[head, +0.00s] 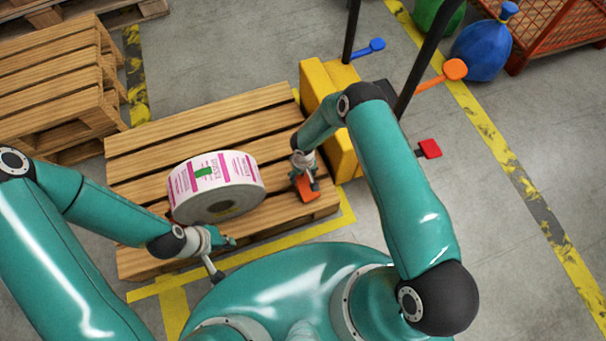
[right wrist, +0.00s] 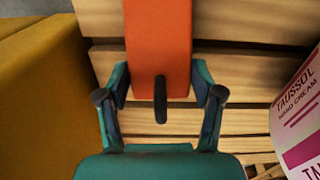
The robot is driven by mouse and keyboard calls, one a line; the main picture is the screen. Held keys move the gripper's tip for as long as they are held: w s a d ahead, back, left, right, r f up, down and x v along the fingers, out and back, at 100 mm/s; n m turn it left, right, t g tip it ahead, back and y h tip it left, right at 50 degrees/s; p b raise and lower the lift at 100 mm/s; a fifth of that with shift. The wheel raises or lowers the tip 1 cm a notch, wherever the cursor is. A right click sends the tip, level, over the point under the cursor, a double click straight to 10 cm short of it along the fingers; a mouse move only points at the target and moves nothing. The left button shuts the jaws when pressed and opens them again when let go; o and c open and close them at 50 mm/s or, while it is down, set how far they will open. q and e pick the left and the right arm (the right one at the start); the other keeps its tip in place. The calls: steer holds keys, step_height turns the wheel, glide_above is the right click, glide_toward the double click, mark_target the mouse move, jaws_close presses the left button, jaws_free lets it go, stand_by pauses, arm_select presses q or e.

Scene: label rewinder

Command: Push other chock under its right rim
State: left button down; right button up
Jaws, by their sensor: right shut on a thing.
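A label roll (head: 216,187), white with pink and green print, lies on the slatted wooden pallet (head: 150,136). My right gripper (head: 307,182) is shut on an orange chock (head: 306,190), to the right of the roll on the pallet's right part. A gap shows between chock and roll. In the right wrist view the orange chock (right wrist: 158,45) has a dark handle between the fingers, and the roll's printed side (right wrist: 300,118) is at the right edge. My left gripper (head: 226,260) is at the roll's lower left, its fingers apparently spread apart.
A yellow block-shaped machine part (head: 345,160) stands close right of my right gripper, also at the left of the right wrist view (right wrist: 40,95). Dark posts, a blue lever (head: 366,49) and an orange lever (head: 445,75) rise behind. Stacked pallets (head: 50,85) stand at left.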

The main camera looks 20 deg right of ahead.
steer(key=shift+f+b, duration=0.2)
steer(key=shift+b, duration=0.1)
steer(key=o, duration=1.4)
steer(key=shift+r, duration=0.1)
steer(key=shift+o, duration=0.2)
